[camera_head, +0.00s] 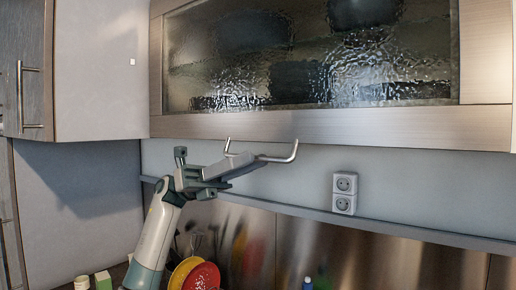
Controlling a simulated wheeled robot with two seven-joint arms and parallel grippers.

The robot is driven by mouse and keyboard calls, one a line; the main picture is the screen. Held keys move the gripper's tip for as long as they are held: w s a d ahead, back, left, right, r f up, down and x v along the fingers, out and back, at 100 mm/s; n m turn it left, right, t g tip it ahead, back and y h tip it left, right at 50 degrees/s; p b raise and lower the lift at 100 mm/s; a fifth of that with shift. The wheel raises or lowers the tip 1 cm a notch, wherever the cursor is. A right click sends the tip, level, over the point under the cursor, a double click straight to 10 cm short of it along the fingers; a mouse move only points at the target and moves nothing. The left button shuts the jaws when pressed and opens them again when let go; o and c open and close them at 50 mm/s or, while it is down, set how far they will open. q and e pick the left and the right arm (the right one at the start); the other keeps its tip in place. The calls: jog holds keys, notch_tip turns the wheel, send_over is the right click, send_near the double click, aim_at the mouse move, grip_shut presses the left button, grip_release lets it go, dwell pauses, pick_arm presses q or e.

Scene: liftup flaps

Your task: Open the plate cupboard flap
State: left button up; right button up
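The cupboard flap (330,126) has a wooden frame around a rippled glass pane (310,60). It hangs shut at the top of the head view. Its metal bar handle (280,159) sticks out below the lower frame edge. My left gripper (232,165) is at the left part of this handle, and its fingers overlap the bar in the picture. The fingers hide part of the bar, so I cannot tell whether they are shut on it. My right gripper is not in view.
A tall cabinet with a vertical handle (32,98) stands at the left. A double wall socket (344,193) is below the flap. A ledge (400,232) runs along the wall. A red bowl (203,276) and yellow plate (182,272) are at the bottom beside my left arm.

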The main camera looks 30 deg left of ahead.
aim_at(258, 158)
pick_arm(q)
jog(key=shift+p+x, duration=0.4)
jog(key=shift+x, duration=1.1)
grip_shut()
dwell(0.4)
